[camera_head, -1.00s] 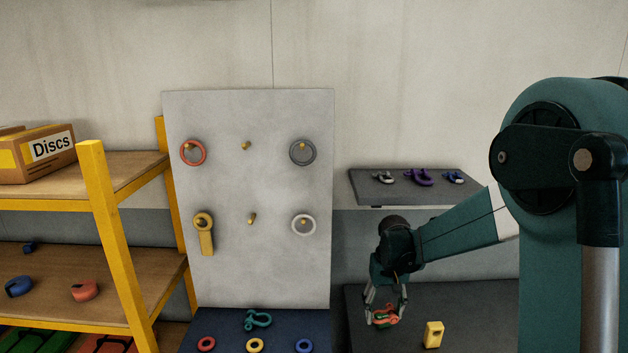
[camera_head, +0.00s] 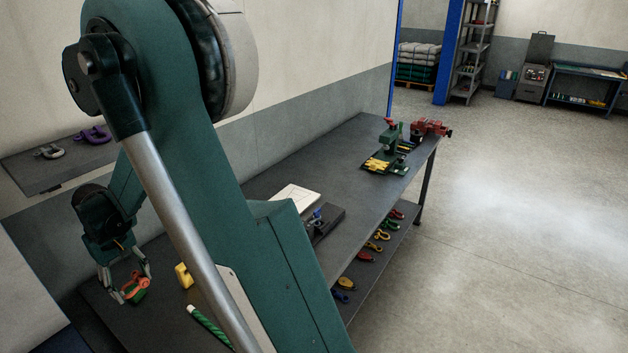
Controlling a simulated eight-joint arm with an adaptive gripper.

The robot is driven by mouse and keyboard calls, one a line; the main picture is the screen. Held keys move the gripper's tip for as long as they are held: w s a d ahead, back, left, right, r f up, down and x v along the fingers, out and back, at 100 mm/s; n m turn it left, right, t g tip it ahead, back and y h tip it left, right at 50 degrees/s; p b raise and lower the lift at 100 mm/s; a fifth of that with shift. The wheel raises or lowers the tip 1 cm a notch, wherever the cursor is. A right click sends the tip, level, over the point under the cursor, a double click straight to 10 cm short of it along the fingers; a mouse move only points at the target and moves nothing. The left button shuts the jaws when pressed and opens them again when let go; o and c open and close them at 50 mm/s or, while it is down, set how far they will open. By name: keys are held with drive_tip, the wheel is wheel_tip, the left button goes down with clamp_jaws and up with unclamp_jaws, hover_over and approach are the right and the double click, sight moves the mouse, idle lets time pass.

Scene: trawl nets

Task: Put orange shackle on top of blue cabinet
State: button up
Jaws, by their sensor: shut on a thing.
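My gripper (camera_head: 128,288) is low at the left, over the dark worktop. Its fingers are shut on the orange shackle (camera_head: 134,284), which shows between the fingertips with a green part (camera_head: 137,297) against it. I cannot tell whether the green part belongs to the shackle or is a separate thing, nor whether the shackle touches the worktop. I cannot clearly make out the blue cabinet. A dark blue surface (camera_head: 66,343) shows at the bottom left corner, mostly out of frame.
A yellow block (camera_head: 183,276) and a green striped stick (camera_head: 208,327) lie right of the gripper. A wall shelf (camera_head: 35,180) with shackles is above it. My arm hides part of the long workbench (camera_head: 330,165), which carries tools. Open floor (camera_head: 520,200) lies to the right.

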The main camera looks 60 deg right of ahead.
drive_tip(key=w+d+r+m+p, duration=0.1)
drive_tip(key=w+d+m, duration=0.15)
drive_tip(key=d, duration=1.45)
drive_tip(key=w+d+m, duration=0.2)
drive_tip(key=d+m, duration=0.1)
drive_tip(key=d, duration=1.5)
drive_tip(key=w+d+r+m+p, duration=0.1)
drive_tip(key=w+d+m, duration=0.15)
drive_tip(key=d, duration=1.45)
drive_tip(key=m+p, duration=0.4)
drive_tip(key=m, duration=0.6)
hover_over(319, 189)
drive_tip(key=shift+r, duration=0.1)
drive_tip(key=shift+w+f, duration=0.1)
drive_tip(key=shift+f, duration=3.05)
drive_tip(key=shift+c, duration=0.2)
drive_tip(key=shift+f, duration=1.85)
drive_tip(key=shift+f+b, duration=0.15)
drive_tip(key=shift+b, duration=0.15)
